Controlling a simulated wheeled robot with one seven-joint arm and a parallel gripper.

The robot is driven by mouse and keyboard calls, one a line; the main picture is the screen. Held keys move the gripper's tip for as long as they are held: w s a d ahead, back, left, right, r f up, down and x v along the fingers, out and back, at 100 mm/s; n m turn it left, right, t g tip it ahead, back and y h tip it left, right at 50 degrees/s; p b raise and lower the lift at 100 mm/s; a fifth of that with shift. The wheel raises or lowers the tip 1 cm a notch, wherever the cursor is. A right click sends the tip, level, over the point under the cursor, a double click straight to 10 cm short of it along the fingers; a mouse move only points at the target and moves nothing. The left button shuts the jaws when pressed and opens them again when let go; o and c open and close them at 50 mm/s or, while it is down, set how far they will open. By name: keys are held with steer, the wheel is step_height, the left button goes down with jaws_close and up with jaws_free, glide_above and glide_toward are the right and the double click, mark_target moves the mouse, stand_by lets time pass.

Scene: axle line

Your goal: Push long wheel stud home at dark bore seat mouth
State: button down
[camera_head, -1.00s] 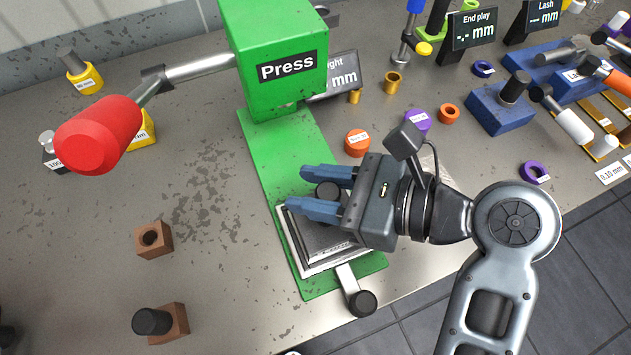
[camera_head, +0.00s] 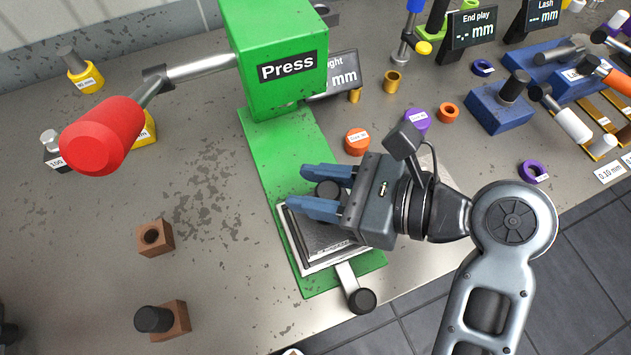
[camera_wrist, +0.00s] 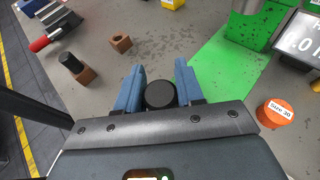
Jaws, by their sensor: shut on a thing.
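My gripper (camera_head: 308,192) has its two blue fingers closed around a black round-topped piece (camera_head: 327,189), which looks like the stud. This piece (camera_wrist: 160,95) also shows between the fingertips in the wrist view; its lower part is hidden. My gripper is over the silver plate (camera_head: 296,254) of the green press, and I cannot tell the height. A brown block with an open dark bore (camera_head: 152,237) stands on the bench to the left, apart from the gripper. A second brown block (camera_head: 182,318) nearer the front has a black cylinder (camera_head: 153,319) standing in it.
The green press (camera_head: 280,65) rises behind my gripper, with its red handle (camera_head: 100,135) reaching left. An orange ring (camera_head: 357,142) and purple ring (camera_head: 417,120) lie close behind my wrist. The bench between press and brown blocks is clear.

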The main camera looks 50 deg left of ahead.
steer(key=shift+f, duration=1.15)
steer(key=c, duration=0.6)
jaws_free()
steer(key=shift+b+v, duration=0.4)
steer(key=shift+v, duration=3.5)
